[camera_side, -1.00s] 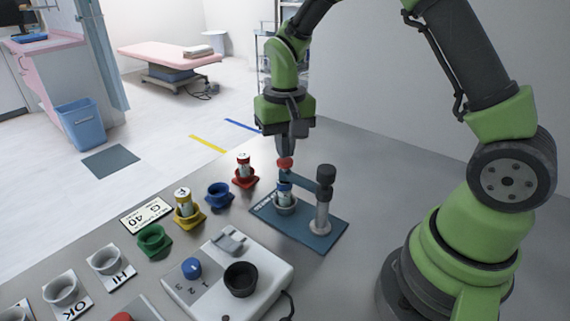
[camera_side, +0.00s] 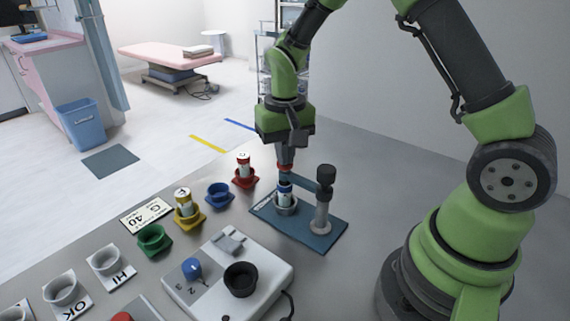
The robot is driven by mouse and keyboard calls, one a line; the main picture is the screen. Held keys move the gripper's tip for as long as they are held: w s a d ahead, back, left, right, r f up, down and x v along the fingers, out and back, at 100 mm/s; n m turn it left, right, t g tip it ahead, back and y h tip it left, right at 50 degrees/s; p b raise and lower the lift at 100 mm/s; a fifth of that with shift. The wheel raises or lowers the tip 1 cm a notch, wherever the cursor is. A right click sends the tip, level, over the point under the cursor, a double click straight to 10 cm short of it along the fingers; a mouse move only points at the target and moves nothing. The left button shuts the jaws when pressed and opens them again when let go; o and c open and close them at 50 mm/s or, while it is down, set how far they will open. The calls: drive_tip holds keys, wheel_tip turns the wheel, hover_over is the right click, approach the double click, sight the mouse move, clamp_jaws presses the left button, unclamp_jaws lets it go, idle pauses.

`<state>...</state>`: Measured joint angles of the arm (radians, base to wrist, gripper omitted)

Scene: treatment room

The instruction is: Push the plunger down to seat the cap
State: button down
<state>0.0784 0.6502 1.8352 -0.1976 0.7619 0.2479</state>
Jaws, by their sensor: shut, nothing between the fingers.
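The press stands on a dark blue plate (camera_side: 318,238) on the grey table. A post with a black top (camera_side: 325,174) carries an arm that reaches left over a small vial with a blue band (camera_side: 285,192). The vial stands upright in a grey cup (camera_side: 287,208) on the plate. My gripper (camera_side: 285,165) is shut and empty, pointing straight down above the vial. Its tips are at the red plunger knob (camera_side: 285,169), which shows only in part, and appear to touch it. The cap's fit on the vial is too small to judge.
Left of the press stand a red holder (camera_side: 245,183) with a vial, an empty blue holder (camera_side: 219,201), a yellow holder (camera_side: 189,223) with a vial and a green holder (camera_side: 155,246). A white device (camera_side: 205,296) with a black well (camera_side: 240,281) sits in front.

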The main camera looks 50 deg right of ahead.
drive_tip(key=shift+r, duration=4)
drive_tip(key=s+a+r+n+t+y, duration=0.1)
drive_tip(key=s+a+r+t, duration=0.1)
drive_tip(key=s+r, duration=0.3)
drive_tip(key=s+a+r+n+t+y, duration=0.1)
drive_tip(key=s+a+r+t, duration=0.2)
drive_tip(key=s, duration=0.9)
wheel_tip(320, 180, up, 2)
drive_tip(key=shift+s+r+t, duration=0.1)
drive_tip(key=shift+s+t, duration=0.1)
drive_tip(key=shift+t, duration=0.9)
drive_tip(key=shift+a, duration=0.1)
